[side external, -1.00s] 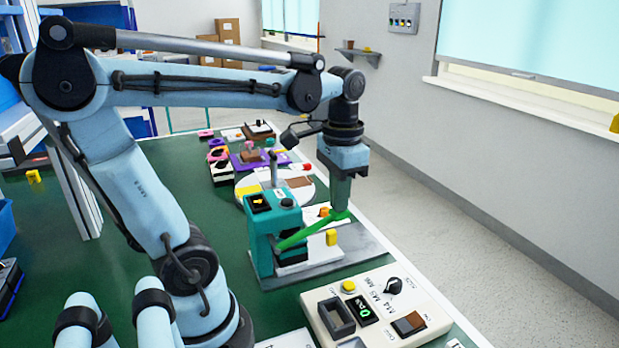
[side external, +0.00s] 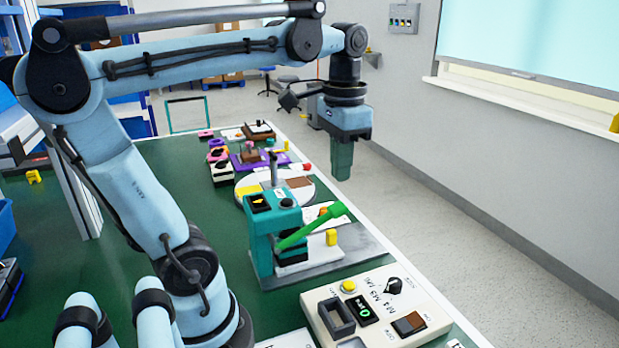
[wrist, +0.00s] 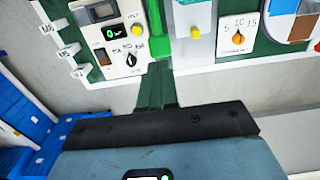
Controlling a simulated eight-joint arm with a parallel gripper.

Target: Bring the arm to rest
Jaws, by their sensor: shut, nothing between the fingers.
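My gripper (side external: 341,178) hangs pointing down in the side external view, above and apart from the bench fixtures, with its fingers together and nothing between them. In the wrist view, its green fingers (wrist: 155,88) also show together. A teal fixture with a green lever (side external: 312,226) stands below it; the lever slants up to the right and its end is free. A white panel with an orange rotary knob (wrist: 238,38) shows in the wrist view. In the side external view, the orange knob (side external: 323,210) is partly hidden behind the lever.
A cream control box (side external: 376,310) with a yellow button, a green display and a black knob (side external: 394,285) sits at the front edge. Several small coloured fixtures stand farther back. Open floor and a grey wall (side external: 520,170) lie to the right.

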